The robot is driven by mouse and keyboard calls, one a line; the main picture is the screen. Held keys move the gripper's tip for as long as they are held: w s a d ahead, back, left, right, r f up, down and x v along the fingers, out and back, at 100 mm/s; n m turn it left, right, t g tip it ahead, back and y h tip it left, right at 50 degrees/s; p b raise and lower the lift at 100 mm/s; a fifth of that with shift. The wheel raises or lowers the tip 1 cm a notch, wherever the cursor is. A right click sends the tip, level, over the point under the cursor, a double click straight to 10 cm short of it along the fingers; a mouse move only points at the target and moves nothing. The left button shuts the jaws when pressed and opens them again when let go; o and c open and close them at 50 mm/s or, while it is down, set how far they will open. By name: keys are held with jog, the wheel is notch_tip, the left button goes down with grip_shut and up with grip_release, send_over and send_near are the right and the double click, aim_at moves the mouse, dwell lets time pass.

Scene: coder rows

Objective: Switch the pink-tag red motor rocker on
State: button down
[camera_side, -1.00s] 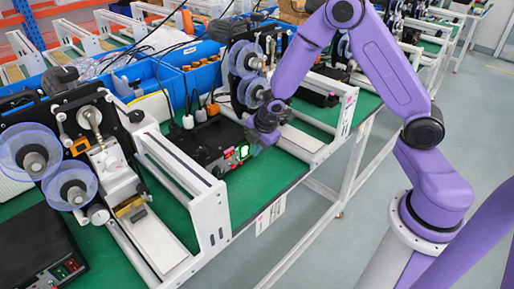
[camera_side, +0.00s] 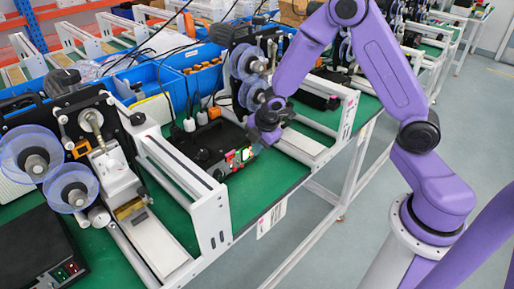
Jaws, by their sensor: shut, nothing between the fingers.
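The black control box (camera_side: 207,148) stands on the green bench between two white frames. Its front panel (camera_side: 238,158) carries small red, green and pale patches. The rockers are too small to tell which is the pink-tag red motor one or how it is set. My gripper (camera_side: 267,138) is dark, shut and empty. It points down just right of the panel and appears close to it. I cannot tell whether it touches a rocker, and it may hide part of the panel.
White frames stand left (camera_side: 188,185) and right (camera_side: 318,130) of the box. Clear film reels (camera_side: 246,62) rise behind my gripper. Black cables and plugs (camera_side: 190,122) sit at the box's back. Green bench (camera_side: 262,178) in front is bare.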

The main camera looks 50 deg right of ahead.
jog(key=shift+s+f, duration=0.15)
jog(key=shift+s, duration=0.9)
jog(key=shift+s+f, duration=0.15)
jog(key=shift+s, duration=0.85)
jog(key=s+r, duration=0.5)
jog(key=r, duration=0.3)
jog(key=shift+s+r, duration=0.15)
jog(key=shift+s, duration=0.15)
jog(key=s+a+r+m+g, duration=0.1)
jog(key=s+r+m, duration=0.1)
jog(key=s, duration=0.9)
jog(key=s+a+r+m+g, duration=0.2)
jog(key=s+r, duration=0.3)
jog(key=s, duration=0.6)
jog(key=shift+r+m, duration=0.2)
jog(key=shift+m, duration=0.5)
